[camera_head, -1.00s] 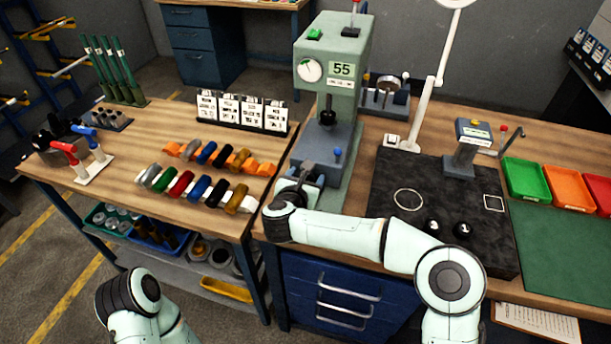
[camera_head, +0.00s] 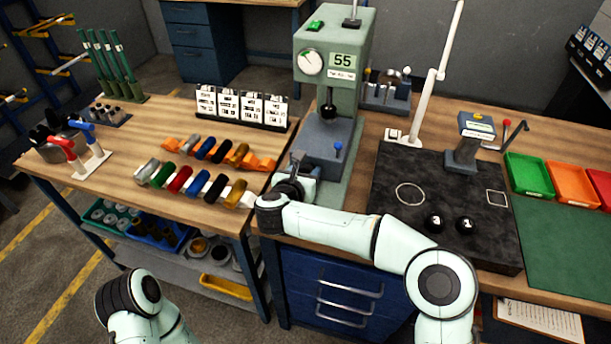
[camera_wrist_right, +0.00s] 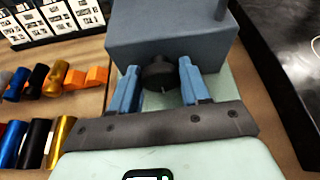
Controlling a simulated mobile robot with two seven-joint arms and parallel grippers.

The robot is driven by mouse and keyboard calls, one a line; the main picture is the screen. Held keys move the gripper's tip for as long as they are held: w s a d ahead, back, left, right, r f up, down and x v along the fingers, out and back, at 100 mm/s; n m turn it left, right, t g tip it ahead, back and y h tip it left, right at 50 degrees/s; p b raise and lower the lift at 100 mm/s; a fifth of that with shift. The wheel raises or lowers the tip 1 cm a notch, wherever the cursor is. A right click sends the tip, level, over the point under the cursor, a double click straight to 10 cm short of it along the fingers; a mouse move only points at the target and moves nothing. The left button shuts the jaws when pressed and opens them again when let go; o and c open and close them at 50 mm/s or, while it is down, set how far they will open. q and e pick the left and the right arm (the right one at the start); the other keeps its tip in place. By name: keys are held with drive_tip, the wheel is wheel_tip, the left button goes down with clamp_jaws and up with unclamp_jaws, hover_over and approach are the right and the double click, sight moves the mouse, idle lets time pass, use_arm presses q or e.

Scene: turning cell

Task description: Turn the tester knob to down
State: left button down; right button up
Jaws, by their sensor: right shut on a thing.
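The tester (camera_head: 343,85) is a green-grey press-like machine with a round dial and a display reading 55. Its blue-grey base block (camera_head: 330,140) faces me. The tester knob (camera_wrist_right: 159,72) is a dark round knob on the front of that block in the right wrist view. My right gripper (camera_wrist_right: 160,85) has its blue fingers on either side of the knob and is shut on it. In the head view the right gripper (camera_head: 298,172) is at the block's front, and the knob is hidden there. Which way the knob points I cannot tell. My left gripper is out of view.
Coloured cylinders (camera_head: 197,183) lie in rows to the left, with white label cards (camera_head: 240,109) behind.

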drive_tip(key=shift+a+n+h, duration=0.15)
drive_tip(key=shift+n+h, duration=0.15)
drive_tip(key=shift+n, duration=0.2)
drive_tip(key=shift+n+h, duration=0.9)
drive_tip(key=shift+n, duration=0.4)
drive_tip(key=shift+w+a+g, duration=0.1)
drive_tip(key=shift+g, duration=0.2)
drive_tip(key=o, duration=1)
drive_tip(key=b+v, duration=0.1)
drive_tip(key=v, duration=1.2)
drive_tip(key=shift+s+a+b, duration=0.2)
drive_tip(key=shift+b, duration=0.15)
